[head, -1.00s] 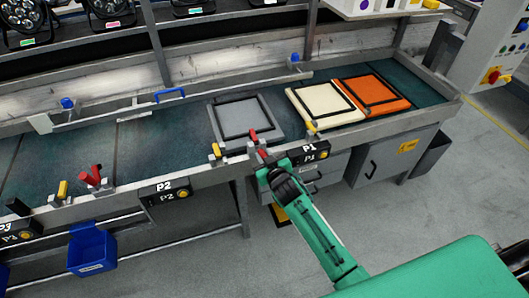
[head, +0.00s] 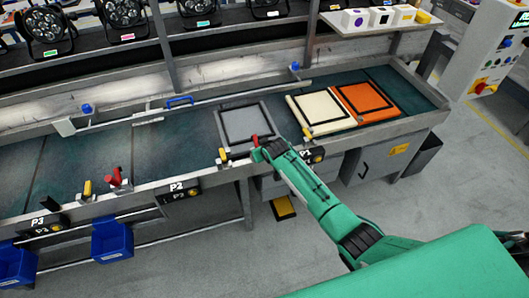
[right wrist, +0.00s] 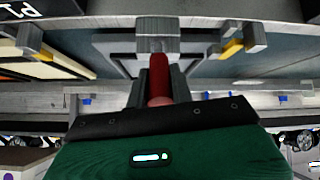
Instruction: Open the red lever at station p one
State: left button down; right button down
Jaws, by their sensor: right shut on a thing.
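The red lever (head: 255,140) of station P1 stands at the front edge of the bench, left of the P1 sign (head: 306,156). My right gripper (head: 262,149) is at the lever, and its arm hides the lower part. In the right wrist view, the red lever (right wrist: 159,74) lies between the two fingers of my right gripper (right wrist: 160,88), which are shut on it. Its lower end meets a grey block on the bench edge. My left gripper is not in view.
Yellow-tipped clamps stand beside the lever; one (head: 222,155) is to its left. A grey framed panel (head: 229,106) lies behind it, with cream (head: 293,104) and orange (head: 386,93) panels to the right. Another red lever (head: 115,177) stands near the P2 sign (head: 178,187).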

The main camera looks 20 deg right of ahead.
jog(key=shift+w+r+g+p, duration=0.3)
jog(key=shift+w+r+g, duration=0.2)
jog(key=shift+g, duration=0.2)
jog(key=shift+w+g, duration=0.6)
jog(key=shift+g, duration=0.4)
jog(key=c, duration=1.2)
grip_release()
jog(key=shift+w+a, duration=0.1)
jog(key=shift+c, duration=0.2)
jog(key=a+b+v, duration=0.1)
jog(key=v, duration=1.2)
jog(key=shift+s+d+r+b, duration=0.2)
jog(key=shift+d+r+b, duration=0.1)
jog(key=shift+d+r, duration=0.1)
